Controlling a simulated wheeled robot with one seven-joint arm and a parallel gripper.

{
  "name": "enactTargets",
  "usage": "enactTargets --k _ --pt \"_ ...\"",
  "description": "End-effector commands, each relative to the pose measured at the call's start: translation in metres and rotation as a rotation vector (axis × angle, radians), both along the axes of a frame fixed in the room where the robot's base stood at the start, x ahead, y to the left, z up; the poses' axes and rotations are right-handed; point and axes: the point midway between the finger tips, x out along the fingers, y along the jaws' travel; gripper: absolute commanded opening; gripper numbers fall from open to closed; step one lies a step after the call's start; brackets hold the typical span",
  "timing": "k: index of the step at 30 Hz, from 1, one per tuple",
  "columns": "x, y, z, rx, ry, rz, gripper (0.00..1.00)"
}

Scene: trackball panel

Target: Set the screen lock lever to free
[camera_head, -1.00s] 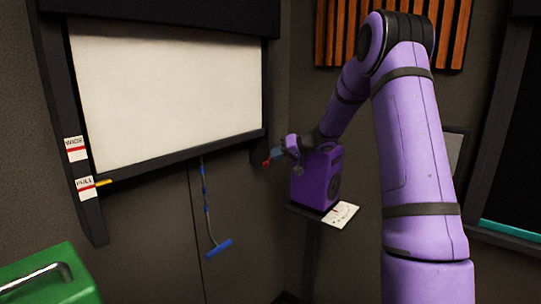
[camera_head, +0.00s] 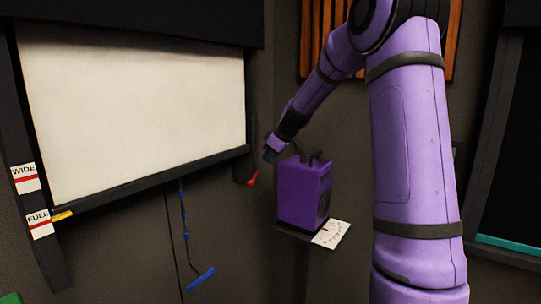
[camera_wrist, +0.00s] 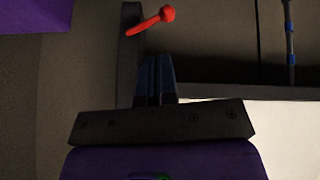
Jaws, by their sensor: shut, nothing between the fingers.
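The red lever (camera_head: 253,178) sticks out from the dark post at the lower right corner of the white screen (camera_head: 130,110). In the wrist view the lever (camera_wrist: 150,22) has a round knob and lies slanted, just beyond the fingertips. My gripper (camera_head: 269,157) is close to the lever, slightly above and right of it in the head view. In the wrist view my gripper (camera_wrist: 155,62) has its blue fingers together with nothing between them. A gap shows between the fingertips and the lever. No lock or free marking is readable near it.
A purple box (camera_head: 303,192) on a stand is just below my forearm, with a white card (camera_head: 331,233) beside it. A blue-handled pull cord (camera_head: 200,279) hangs under the screen. WIDE (camera_head: 25,177) and FULL (camera_head: 39,224) labels are on the left post, with a yellow pointer at FULL.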

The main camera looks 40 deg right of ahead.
Motion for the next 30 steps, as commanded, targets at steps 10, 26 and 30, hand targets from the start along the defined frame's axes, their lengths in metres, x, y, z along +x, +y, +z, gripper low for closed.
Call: enactTargets --k 10,26,30 --pt "0.035 0.012 -0.055 0.003 0.002 0.001 0.00" --pt "0.062 0.013 -0.081 0.002 0.000 0.000 0.00" --pt "0.062 0.013 -0.080 0.002 0.000 0.000 0.00"
